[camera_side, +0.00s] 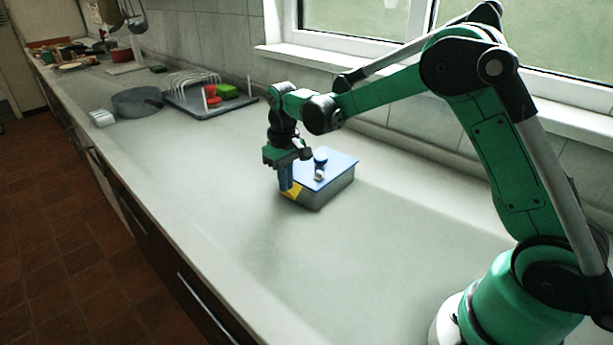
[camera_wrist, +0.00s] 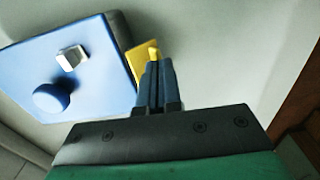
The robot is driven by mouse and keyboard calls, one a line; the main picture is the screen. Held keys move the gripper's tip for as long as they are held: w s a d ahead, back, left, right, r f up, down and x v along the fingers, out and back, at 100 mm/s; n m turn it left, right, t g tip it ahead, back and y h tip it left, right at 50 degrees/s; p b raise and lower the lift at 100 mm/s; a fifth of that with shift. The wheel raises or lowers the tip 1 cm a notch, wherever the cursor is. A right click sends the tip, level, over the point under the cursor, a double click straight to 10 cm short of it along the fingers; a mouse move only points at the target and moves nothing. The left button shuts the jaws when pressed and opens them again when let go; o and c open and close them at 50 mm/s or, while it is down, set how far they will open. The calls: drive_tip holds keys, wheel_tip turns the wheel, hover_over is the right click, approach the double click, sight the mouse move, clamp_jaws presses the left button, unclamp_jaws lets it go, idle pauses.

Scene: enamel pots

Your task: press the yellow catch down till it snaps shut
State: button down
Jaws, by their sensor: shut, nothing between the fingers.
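A grey box (camera_side: 333,194) with a blue lid (camera_side: 338,166) stands on the counter. The lid carries a blue knob (camera_wrist: 52,98) and a small whitish block (camera_wrist: 71,58). The yellow catch (camera_side: 292,190) is at the box's near left end; in the wrist view the catch (camera_wrist: 143,58) juts out beside the lid's edge. My gripper (camera_side: 286,190) points down at the catch, its blue fingers (camera_wrist: 155,70) shut with nothing between them. The fingertips overlap the catch in both views; I cannot tell whether they touch it. The fingers hide part of the catch.
A dish rack (camera_side: 195,83) on a grey tray with red and green things stands farther back, beside a grey pot (camera_side: 137,101). The counter (camera_side: 215,200) around the box is clear. A tiled wall and window sill run behind it.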

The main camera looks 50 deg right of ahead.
drive_tip(key=shift+f, duration=0.1)
idle(0.4)
drive_tip(key=shift+r, duration=3.5)
drive_tip(key=shift+s+r, duration=0.1)
drive_tip(key=s+a+r+t, duration=0.1)
drive_tip(key=s+a+t, duration=0.2)
drive_tip(key=s+t, duration=0.4)
drive_tip(key=shift+s+r, duration=0.35)
drive_tip(key=shift+s, duration=3.55)
